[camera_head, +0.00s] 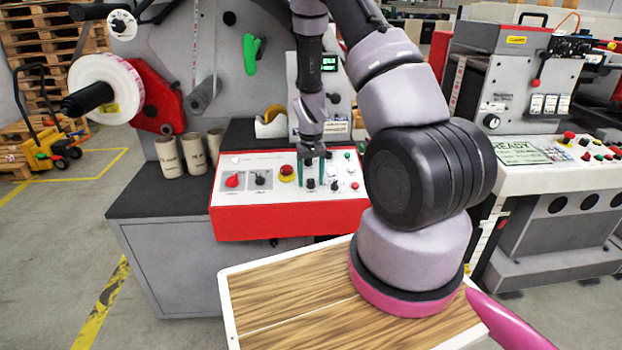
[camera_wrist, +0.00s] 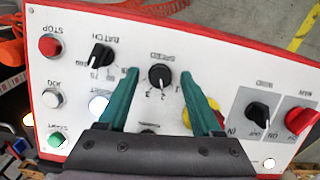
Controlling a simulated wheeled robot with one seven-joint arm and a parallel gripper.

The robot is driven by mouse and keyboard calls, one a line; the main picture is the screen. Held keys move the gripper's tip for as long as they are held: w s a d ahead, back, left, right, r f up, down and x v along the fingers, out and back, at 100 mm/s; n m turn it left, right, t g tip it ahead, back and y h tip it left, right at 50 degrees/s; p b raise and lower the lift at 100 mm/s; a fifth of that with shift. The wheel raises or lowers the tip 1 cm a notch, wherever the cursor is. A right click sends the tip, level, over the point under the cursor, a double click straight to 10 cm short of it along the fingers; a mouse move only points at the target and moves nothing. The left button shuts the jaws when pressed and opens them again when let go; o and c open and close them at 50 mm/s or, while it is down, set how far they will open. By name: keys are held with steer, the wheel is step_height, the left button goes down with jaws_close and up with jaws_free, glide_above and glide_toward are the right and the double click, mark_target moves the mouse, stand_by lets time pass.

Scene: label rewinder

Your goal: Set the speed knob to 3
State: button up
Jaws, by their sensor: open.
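The black speed knob (camera_wrist: 160,75) sits on the white control panel under the label SPEED, with numerals 1, 2 and 3 around it. The wrist view shows the panel upside down. A white mark on the knob faces the numeral side; I cannot tell exactly which numeral it meets. My gripper (camera_wrist: 159,84) is open, its teal fingers on either side of the knob with gaps showing. In the head view my gripper (camera_head: 312,177) points down at the panel's middle; the speed knob (camera_head: 310,184) is small there, between the fingertips.
The batch knob (camera_wrist: 101,56) is beside one finger, and a yellow-red emergency button (camera_head: 287,173) is beside the other, partly hidden in the wrist view. The wind knob (camera_head: 260,177) and red main knob (camera_head: 233,180) are farther left. Stop (camera_wrist: 50,46), jog and start buttons line one edge.

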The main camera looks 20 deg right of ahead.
jaws_close()
steer(key=m+y, duration=0.1)
steer(key=m, duration=0.2)
steer(key=shift+s+d, duration=0.1)
steer(key=shift+m+t+y, duration=0.3)
steer(key=shift+m+t, duration=0.3)
steer(key=shift+m, duration=1.6)
steer(key=shift+s, duration=0.1)
